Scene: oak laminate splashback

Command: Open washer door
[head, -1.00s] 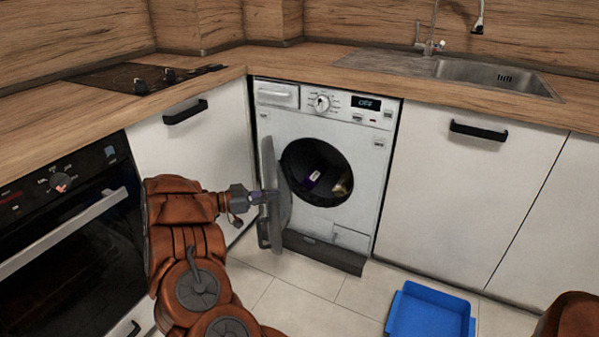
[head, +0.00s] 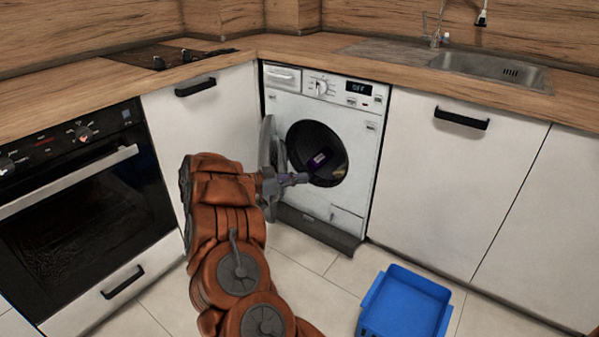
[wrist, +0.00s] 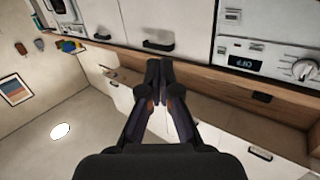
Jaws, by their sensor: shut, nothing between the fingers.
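The white washer (head: 352,130) stands under the counter, with its round drum opening showing. Its door (head: 268,140) is swung out to the left, standing well away from the front. A dark purple item (head: 318,160) and a paler item lie inside the drum. My gripper (head: 304,178) is shut and empty, pointing right in front of the drum opening's lower left. It overlaps the door's lower part in the head view; I cannot tell if it touches the door. In the wrist view my shut fingers (wrist: 160,72) face cabinets, with the washer panel (wrist: 265,62) at right.
A blue bin (head: 405,303) sits on the floor at the lower right. An oven (head: 85,210) is at the left, and a white cabinet (head: 205,120) stands beside the washer. The sink (head: 490,68) is above the right cabinets. Tiled floor is free before the washer.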

